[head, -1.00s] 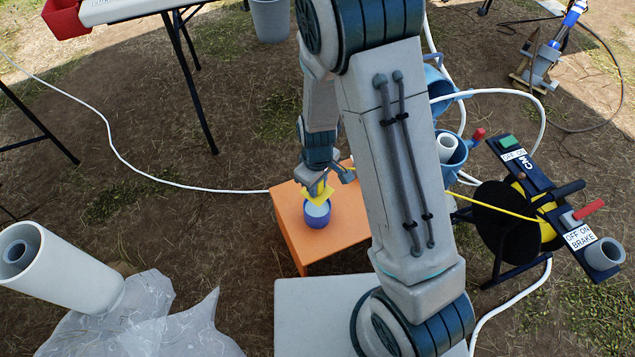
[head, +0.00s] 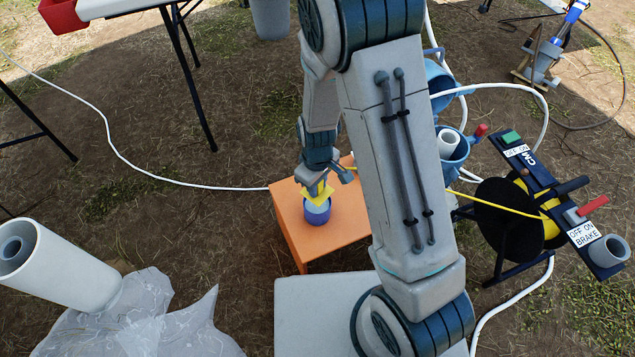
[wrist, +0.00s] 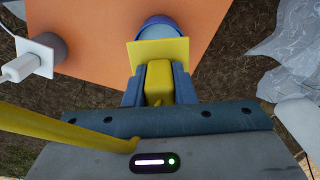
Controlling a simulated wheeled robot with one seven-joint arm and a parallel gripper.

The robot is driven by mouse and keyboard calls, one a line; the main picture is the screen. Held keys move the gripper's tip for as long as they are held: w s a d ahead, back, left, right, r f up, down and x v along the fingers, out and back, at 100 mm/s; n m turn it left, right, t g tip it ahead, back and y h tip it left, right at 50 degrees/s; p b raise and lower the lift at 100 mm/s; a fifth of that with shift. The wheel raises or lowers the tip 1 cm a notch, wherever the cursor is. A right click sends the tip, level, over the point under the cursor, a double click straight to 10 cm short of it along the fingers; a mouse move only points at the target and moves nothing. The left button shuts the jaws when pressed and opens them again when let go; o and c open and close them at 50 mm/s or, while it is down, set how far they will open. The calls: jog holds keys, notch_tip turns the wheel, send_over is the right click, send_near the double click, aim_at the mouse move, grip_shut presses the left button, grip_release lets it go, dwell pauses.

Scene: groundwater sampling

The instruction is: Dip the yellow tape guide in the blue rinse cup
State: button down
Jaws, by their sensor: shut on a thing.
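My gripper (head: 317,187) is shut on the yellow tape guide (head: 320,195). In the wrist view the tape guide (wrist: 158,66) shows as a flat square plate with a block between my two fingers (wrist: 159,85). The blue rinse cup (head: 317,213) stands upright on the orange table (head: 345,220), and pale liquid shows inside it. The guide is over the cup's far side in the head view. In the wrist view the plate hides part of the cup (wrist: 160,24). I cannot tell whether the guide touches the liquid.
A yellow tape (head: 490,207) runs from a black reel (head: 508,220) on the right towards the guide. A grey cylinder with a white piece (wrist: 32,62) shows in the wrist view. Plastic sheeting (head: 150,320) and a white pipe (head: 60,265) lie at lower left.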

jog(key=shift+f+b, duration=1.7)
jog(key=shift+f, duration=0.6)
